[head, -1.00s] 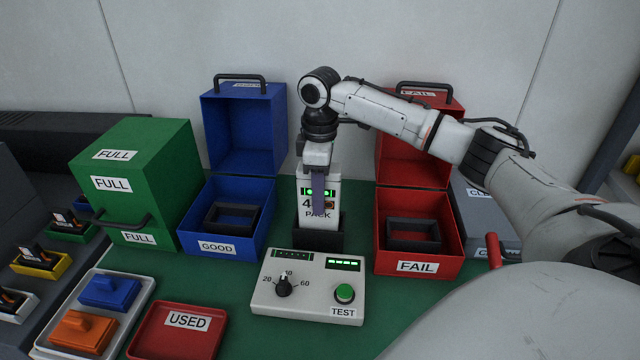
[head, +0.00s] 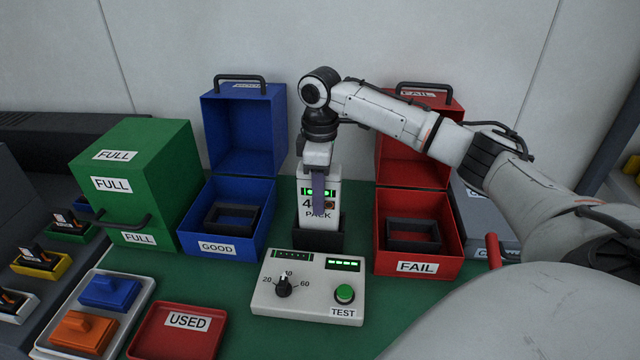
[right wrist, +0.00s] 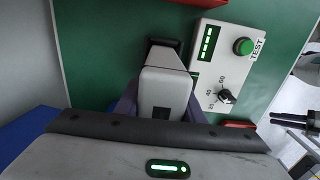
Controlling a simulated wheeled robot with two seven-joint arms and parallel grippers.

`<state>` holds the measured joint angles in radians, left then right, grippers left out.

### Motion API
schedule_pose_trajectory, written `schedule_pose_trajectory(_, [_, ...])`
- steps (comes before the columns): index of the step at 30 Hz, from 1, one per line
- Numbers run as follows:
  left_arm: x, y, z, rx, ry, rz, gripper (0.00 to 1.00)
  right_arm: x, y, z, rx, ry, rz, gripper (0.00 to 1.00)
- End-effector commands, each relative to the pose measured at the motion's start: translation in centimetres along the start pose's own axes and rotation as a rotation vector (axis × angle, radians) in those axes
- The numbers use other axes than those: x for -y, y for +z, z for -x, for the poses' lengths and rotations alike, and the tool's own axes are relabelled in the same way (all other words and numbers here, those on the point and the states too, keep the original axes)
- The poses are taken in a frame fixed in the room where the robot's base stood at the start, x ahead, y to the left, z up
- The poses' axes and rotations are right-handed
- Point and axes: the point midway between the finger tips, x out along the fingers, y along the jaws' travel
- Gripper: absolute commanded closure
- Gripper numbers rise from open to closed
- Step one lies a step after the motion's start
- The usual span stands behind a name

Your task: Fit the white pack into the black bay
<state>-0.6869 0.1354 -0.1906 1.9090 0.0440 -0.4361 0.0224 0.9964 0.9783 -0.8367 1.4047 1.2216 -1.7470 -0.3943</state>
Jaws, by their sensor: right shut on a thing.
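The white pack (head: 309,212), marked "PACK" with green lights, stands upright in the head view behind the tester panel. Its lower end is inside the black bay (head: 322,242), whose walls hide that end. My right gripper (head: 318,190) comes down from above and is shut on the white pack. In the right wrist view the white pack (right wrist: 165,90) lies between the purple fingers, with the black bay (right wrist: 163,50) beyond it. I cannot tell whether the pack touches the bay's floor.
The tester panel (head: 308,288) with a knob and green button stands in front of the bay. An open blue GOOD box (head: 218,248) is at left and an open red FAIL box (head: 416,268) at right. A green FULL box (head: 150,190) and red USED tray (head: 180,335) stand further left.

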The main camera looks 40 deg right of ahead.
Motion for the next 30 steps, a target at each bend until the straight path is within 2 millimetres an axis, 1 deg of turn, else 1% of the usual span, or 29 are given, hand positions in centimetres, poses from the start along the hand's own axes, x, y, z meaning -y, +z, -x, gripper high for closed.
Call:
schedule_pose_trajectory(17, [0.0,-0.03,0.01,0.0,0.0,0.0,0.69,-0.05,-0.11,0.16,-0.003,0.001,0.0,1.0])
schedule_pose_trajectory(30, [0.0,-0.04,0.01,0.0,0.0,0.0,0.69,-0.05,-0.12,-0.48,-0.003,0.001,0.0,1.0])
